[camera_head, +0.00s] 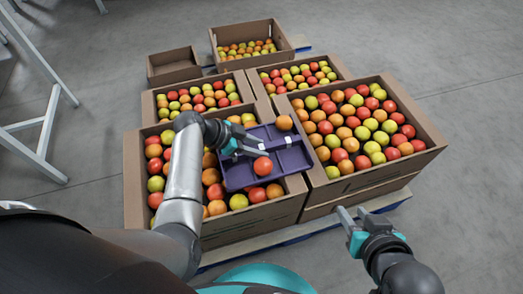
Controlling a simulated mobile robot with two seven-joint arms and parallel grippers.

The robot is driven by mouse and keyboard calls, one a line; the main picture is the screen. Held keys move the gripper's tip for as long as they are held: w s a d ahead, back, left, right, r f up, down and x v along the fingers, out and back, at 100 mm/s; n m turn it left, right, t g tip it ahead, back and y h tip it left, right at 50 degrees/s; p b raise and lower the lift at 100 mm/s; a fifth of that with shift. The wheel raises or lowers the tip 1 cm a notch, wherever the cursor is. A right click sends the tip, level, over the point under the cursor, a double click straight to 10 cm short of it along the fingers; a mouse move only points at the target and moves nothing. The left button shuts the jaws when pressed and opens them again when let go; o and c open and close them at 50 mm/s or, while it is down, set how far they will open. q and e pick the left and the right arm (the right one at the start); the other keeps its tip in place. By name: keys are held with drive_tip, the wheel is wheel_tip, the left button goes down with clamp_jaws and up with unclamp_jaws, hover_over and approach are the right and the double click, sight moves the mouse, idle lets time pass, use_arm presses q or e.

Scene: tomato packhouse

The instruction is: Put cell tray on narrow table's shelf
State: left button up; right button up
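The purple cell tray (237,178) lies on the tomatoes in the front-left cardboard box, slightly tilted. One red tomato (262,166) sits in it, and an orange tomato (284,122) is at its far right edge. My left gripper (256,149) is over the tray's middle, its fingers pointing right; whether they are closed on a divider cannot be told. My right gripper (350,214) is open and empty, in front of the right box. No shelf of a narrow table can be made out.
Several cardboard boxes of tomatoes, including the large right box (363,174), stand close together on a pallet (290,238). A smaller empty-looking box (173,67) is at the back. Pale metal frame legs (45,130) stand at left. Floor on the right is clear.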

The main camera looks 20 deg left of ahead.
sight(257, 148)
use_arm(q)
drive_tip(key=shift+c, duration=0.2)
clamp_jaws()
drive_tip(key=shift+r, duration=0.15)
use_arm(e)
drive_tip(key=shift+s+d, duration=0.1)
drive_tip(key=shift+s, duration=0.05)
